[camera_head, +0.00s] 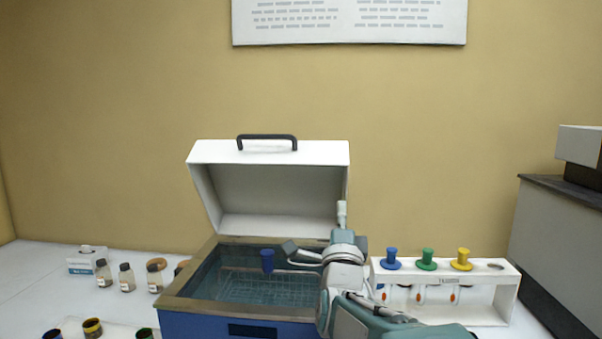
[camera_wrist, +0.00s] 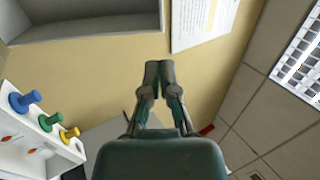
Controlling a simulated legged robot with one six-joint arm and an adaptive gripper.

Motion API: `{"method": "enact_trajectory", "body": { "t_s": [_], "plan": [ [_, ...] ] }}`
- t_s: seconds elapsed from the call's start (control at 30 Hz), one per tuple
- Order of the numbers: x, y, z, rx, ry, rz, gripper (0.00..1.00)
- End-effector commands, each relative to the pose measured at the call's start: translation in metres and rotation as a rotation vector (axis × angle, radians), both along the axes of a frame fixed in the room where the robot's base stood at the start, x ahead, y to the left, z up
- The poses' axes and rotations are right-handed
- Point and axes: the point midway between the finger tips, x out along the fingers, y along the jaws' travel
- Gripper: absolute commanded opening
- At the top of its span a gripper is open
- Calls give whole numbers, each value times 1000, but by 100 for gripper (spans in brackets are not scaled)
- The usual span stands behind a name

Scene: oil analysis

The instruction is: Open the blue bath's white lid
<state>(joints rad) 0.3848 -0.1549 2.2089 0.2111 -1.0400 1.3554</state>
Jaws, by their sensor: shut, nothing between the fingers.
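The blue bath (camera_head: 235,327) stands on the table with clear liquid and a wire rack inside. Its white lid (camera_head: 220,153) is raised at the back of the bath, its hollow underside facing me and its black handle (camera_head: 267,136) on top. The lid's grey underside also shows at the upper left of the wrist view (camera_wrist: 90,22). My gripper (camera_head: 342,209) points up beside the lid's lower right edge, and I cannot tell whether it touches it. In the wrist view its fingertips (camera_wrist: 159,67) are together with nothing between them.
A blue stopper (camera_head: 267,260) shows in the bath. A white rack (camera_head: 490,312) with blue, green and yellow stoppers (camera_head: 428,258) stands right of my arm. Small bottles (camera_head: 126,278) and a box (camera_head: 86,261) stand left. A grey machine (camera_head: 560,230) is at far right.

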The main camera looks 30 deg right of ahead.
Motion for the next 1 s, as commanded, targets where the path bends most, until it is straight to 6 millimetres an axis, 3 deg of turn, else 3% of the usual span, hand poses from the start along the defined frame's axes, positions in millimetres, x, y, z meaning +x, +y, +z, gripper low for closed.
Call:
{"method": "enact_trajectory", "body": {
  "t_s": [0.5, 1.0],
  "plan": [
    [66, -41, 47, -2, 1, 1, 0],
    [77, -48, 55, -2, 1, 1, 0]
  ]
}}
